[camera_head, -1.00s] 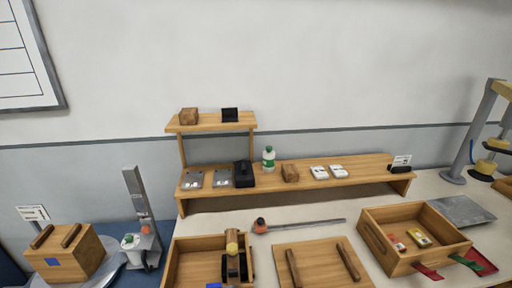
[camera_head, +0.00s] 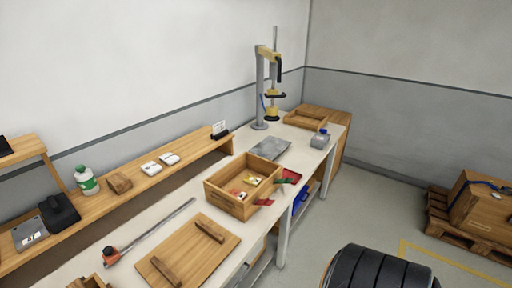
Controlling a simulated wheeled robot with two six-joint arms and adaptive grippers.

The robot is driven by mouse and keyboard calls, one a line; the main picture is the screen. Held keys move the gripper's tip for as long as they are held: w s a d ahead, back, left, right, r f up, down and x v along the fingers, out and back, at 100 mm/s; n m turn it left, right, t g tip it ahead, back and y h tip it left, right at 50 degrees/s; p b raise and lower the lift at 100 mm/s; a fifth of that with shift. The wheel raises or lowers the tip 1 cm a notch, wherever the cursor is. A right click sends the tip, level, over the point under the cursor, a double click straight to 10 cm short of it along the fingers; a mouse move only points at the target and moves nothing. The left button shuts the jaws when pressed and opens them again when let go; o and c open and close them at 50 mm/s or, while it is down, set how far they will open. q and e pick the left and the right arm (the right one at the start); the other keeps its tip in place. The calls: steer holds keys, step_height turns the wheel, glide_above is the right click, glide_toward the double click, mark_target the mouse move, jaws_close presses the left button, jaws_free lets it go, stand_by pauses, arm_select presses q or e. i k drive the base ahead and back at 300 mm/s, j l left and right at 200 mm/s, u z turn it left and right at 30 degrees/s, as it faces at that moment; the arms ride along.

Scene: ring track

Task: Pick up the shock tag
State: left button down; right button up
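No item is clearly readable as the shock tag. An open wooden box (camera_head: 229,203) on the bench holds a small red-and-white piece (camera_head: 238,194) and a yellow-and-white piece (camera_head: 252,181). I cannot tell whether either is the tag. A red flat piece (camera_head: 291,176) and a green piece (camera_head: 284,183) show beside the box's right side. Two white items (camera_head: 150,168) (camera_head: 169,159) lie on the raised shelf, and a small card stand (camera_head: 219,130) stands at its far end. Neither of my grippers is in view.
A wooden board with two bars (camera_head: 180,262) and a long caliper-like tool (camera_head: 155,228) lie on the bench. A grey plate (camera_head: 269,149) and a press stand (camera_head: 260,95) are farther back. A strapped crate on a pallet (camera_head: 486,208) stands on the floor at right.

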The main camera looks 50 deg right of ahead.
mark_target(241, 195)
steer(key=z, duration=1.4)
steer(key=l+u, duration=0.1)
steer(key=u, duration=0.9)
steer(key=l+u, duration=0.3)
steer(key=l, duration=0.15)
steer(key=l+u, duration=0.35)
steer(key=l, duration=0.15)
steer(key=k+l+u, duration=0.15)
steer(key=l+u, duration=0.15)
steer(key=k+l+u, duration=0.15)
steer(key=l+u, duration=0.15)
steer(key=l, duration=0.25)
steer(key=k+l+u, duration=0.15)
steer(key=l+u, duration=0.2)
